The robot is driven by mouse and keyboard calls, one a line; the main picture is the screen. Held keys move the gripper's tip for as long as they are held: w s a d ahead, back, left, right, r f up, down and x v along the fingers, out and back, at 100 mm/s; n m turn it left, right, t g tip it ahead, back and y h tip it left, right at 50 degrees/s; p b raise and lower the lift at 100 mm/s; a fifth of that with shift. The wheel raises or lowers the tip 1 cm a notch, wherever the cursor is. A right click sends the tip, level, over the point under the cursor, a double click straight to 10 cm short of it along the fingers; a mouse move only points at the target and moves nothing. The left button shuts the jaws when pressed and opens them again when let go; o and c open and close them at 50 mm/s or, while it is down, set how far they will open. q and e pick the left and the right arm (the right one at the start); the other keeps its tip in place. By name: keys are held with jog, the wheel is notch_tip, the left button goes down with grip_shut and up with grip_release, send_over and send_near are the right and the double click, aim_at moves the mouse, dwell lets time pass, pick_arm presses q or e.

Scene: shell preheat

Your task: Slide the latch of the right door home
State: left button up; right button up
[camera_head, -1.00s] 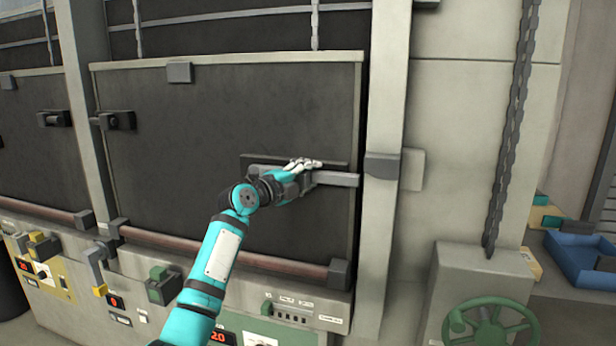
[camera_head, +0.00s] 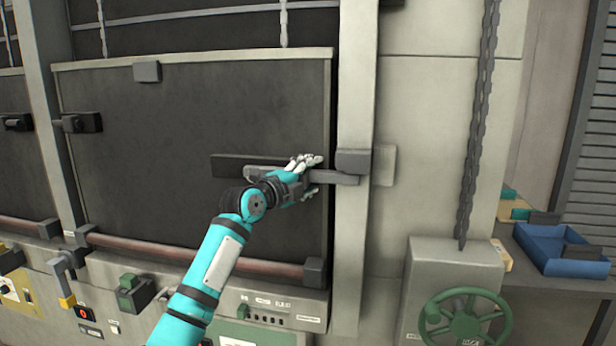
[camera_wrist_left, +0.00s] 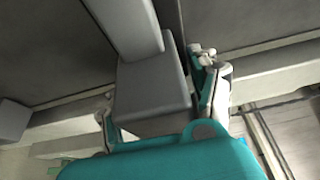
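The right door (camera_head: 190,150) is a large dark panel in a pale frame. Its latch, a grey bar (camera_head: 335,178), lies across a dark backing plate (camera_head: 232,166) near the door's right edge. The bar's right end overlaps the grey keeper (camera_head: 353,160) on the post; how deep it sits is unclear. My left gripper (camera_head: 305,175) is at the bar. In the left wrist view, its fingers (camera_wrist_left: 158,98) stand on both sides of a grey block of the latch (camera_wrist_left: 152,92) and appear closed on it. My right gripper is out of view.
A pale post (camera_head: 355,240) stands right of the door. A green handwheel (camera_head: 465,318), a hanging chain (camera_head: 475,130) and a blue tray (camera_head: 560,250) are farther right. A reddish rail (camera_head: 190,255) and control panels (camera_head: 275,310) run below the door.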

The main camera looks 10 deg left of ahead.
pick_arm(q)
jog(key=shift+a, duration=0.15)
jog(key=shift+s+a, duration=0.1)
jog(key=shift+a, duration=0.05)
jog(key=shift+s+a, duration=0.15)
jog(key=shift+s, duration=0.15)
jog(key=v, duration=1.1)
jog(key=shift+d, duration=0.2)
